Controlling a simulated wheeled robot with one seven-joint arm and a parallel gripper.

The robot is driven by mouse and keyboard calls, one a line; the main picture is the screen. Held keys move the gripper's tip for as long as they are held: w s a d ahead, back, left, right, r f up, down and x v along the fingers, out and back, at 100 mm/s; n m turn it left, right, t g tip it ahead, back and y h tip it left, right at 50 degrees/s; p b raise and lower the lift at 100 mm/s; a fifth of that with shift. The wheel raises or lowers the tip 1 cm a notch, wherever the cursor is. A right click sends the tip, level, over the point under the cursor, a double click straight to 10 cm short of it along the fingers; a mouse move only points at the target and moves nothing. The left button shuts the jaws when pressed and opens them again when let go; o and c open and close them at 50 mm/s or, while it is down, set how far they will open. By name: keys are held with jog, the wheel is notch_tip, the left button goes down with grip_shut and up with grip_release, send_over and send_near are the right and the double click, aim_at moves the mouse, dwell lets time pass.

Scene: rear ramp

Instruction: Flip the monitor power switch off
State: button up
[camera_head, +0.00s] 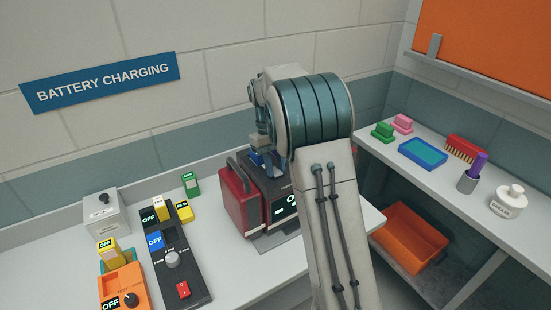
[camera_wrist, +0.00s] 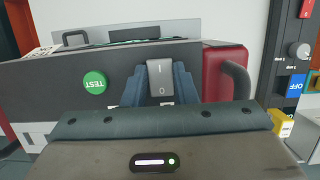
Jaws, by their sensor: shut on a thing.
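The monitor (camera_head: 235,200) is a red-sided, dark-fronted unit with a lit display, standing on the bench. My arm hides part of it in the head view. Its dark face (camera_wrist: 50,85) fills much of the wrist view, with a green round TEST button (camera_wrist: 95,82) on the left. The power switch (camera_wrist: 160,75) is a grey rocker marked I and 0. My gripper (camera_head: 258,158) is over the top of the monitor. In the wrist view its blue fingers (camera_wrist: 159,92) are shut on the switch, one on each side. The switch is hidden in the head view.
A black charger panel (camera_head: 185,275), an orange charger (camera_head: 122,290) and a grey box (camera_head: 104,216) stand left of the monitor. A side shelf (camera_head: 440,190) on the right holds a blue tray (camera_head: 423,154) and a white jar (camera_head: 508,202). An orange bin (camera_head: 408,238) sits below it.

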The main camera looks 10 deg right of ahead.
dwell(0.3)
jog(key=o, duration=1)
jog(key=shift+w+r, duration=0.1)
jog(key=b+v, duration=0.1)
jog(key=v, duration=1.2)
jog(key=shift+a+r, duration=0.1)
jog(key=shift+r, duration=0.2)
